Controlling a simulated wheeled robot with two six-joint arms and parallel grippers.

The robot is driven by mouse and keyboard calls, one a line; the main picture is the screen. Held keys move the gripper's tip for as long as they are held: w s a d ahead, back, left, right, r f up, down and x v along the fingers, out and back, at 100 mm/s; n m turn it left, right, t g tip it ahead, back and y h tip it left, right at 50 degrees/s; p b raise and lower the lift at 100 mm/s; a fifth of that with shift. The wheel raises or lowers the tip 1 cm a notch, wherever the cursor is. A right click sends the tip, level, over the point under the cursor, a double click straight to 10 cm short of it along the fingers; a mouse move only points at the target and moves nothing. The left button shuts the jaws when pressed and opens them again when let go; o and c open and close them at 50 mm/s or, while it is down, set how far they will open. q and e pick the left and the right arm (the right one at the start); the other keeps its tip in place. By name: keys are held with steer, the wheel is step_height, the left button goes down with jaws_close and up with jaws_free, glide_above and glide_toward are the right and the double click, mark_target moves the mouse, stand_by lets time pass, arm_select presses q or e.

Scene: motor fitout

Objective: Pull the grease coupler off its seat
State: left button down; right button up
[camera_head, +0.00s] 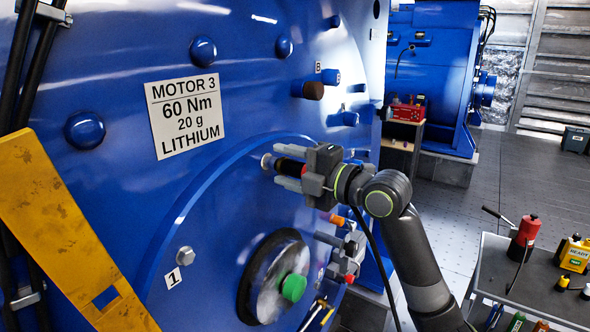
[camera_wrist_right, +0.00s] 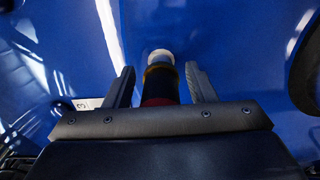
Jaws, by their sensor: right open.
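The grease coupler (camera_head: 290,165) is a short dark cylinder standing out from the blue motor face, with a pale round seat (camera_head: 266,161) at its motor end. In the right wrist view the coupler (camera_wrist_right: 160,82) shows a dark body with a brownish band and a reddish one, and the pale seat (camera_wrist_right: 161,56) is beyond it. My right gripper (camera_head: 283,173) is open, its fingers on either side of the coupler. In the wrist view small gaps show between the fingers (camera_wrist_right: 160,76) and the coupler. My left gripper is not seen.
The motor face carries a MOTOR 3 label (camera_head: 186,115), bolts and a green-centred disc (camera_head: 294,288) below my gripper. Fittings (camera_head: 345,255) stand out under my right wrist. A yellow beam (camera_head: 60,225) crosses the left. A dark cart (camera_head: 490,275) with grease tools stands at the right.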

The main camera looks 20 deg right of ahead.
arm_select(q)
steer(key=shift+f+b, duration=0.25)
steer(key=shift+b, duration=0.05)
stand_by(0.4)
arm_select(e)
jaws_close()
stand_by(0.3)
steer(key=shift+f, duration=0.1)
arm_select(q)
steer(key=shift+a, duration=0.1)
arm_select(e)
steer(key=shift+s+d, duration=0.1)
steer(key=shift+v, duration=2.45)
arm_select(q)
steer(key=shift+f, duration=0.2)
arm_select(e)
steer(key=shift+s, duration=0.1)
